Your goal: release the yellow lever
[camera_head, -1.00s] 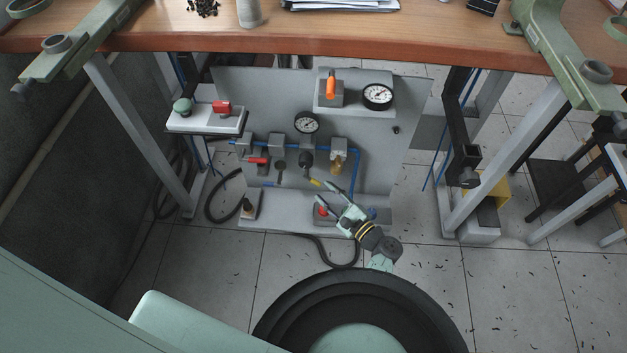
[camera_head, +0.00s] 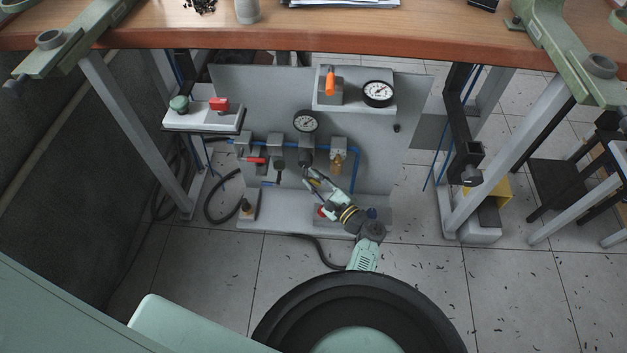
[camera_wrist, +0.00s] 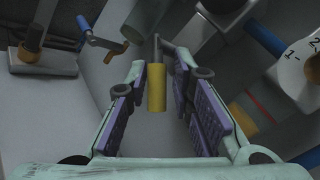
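The yellow lever (camera_wrist: 157,88) is a short yellow cylinder on a thin grey rod. In the wrist view it stands between the two purple-padded fingers of my gripper (camera_wrist: 158,100), with a gap on both sides. In the head view my gripper (camera_head: 316,180) reaches up to the lower middle of the grey panel, under the row of fittings. There the yellow lever is mostly hidden by the fingers. My gripper is open around the lever, and I see no contact.
A numbered white dial (camera_wrist: 300,75) is at right. Pressure gauges (camera_head: 378,94), an orange lever (camera_head: 330,82) and a red lever (camera_head: 257,160) are on the panel. The wooden bench top (camera_head: 300,38) overhangs it.

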